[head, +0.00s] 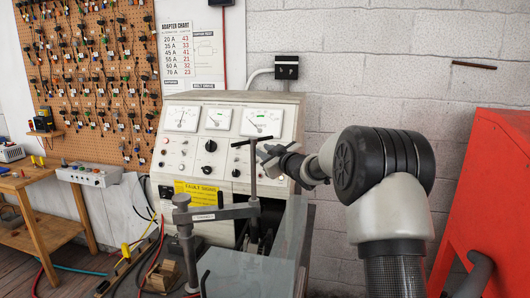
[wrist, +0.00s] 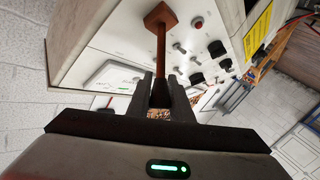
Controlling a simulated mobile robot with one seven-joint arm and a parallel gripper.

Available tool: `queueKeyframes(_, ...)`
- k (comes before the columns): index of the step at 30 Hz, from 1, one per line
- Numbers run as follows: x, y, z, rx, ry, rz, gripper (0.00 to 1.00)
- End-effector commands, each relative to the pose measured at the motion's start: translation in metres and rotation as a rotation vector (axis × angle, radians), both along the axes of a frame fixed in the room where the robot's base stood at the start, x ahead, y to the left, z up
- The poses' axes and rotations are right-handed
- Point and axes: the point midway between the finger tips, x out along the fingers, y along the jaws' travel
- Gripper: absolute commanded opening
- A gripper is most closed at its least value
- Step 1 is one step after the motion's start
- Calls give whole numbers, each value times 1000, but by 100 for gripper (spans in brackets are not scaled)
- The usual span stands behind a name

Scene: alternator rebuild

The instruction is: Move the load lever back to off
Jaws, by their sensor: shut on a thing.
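In the wrist view the load lever (wrist: 160,50) is a reddish-brown bar with a square brown piece at its far end, by the test bench's pale panel. My gripper (wrist: 160,80) is shut on the near end of the lever, with one dark finger on each side. In the head view my gripper (head: 266,152) reaches in from the right, close to the front of the test bench (head: 222,97). The lever cannot be made out there. Off markings are not readable in either view.
A clamp with a T-bar (head: 250,142) stands just in front of my gripper. The bench panel carries several dials and knobs and a yellow label (head: 197,192). A red cabinet (head: 490,165) stands at the right. A wooden table (head: 40,190) is at the left.

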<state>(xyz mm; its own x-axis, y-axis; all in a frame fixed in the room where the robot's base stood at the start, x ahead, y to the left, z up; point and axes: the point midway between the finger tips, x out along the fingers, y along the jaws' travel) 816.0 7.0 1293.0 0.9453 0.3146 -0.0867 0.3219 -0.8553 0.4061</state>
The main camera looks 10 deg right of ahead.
Motion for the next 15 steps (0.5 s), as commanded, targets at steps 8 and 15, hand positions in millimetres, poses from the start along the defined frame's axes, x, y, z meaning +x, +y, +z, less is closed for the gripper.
queueKeyframes(8,0,-6,-9,-3,15,-10,38)
queueKeyframes(15,0,-3,-5,-1,9,-5,38)
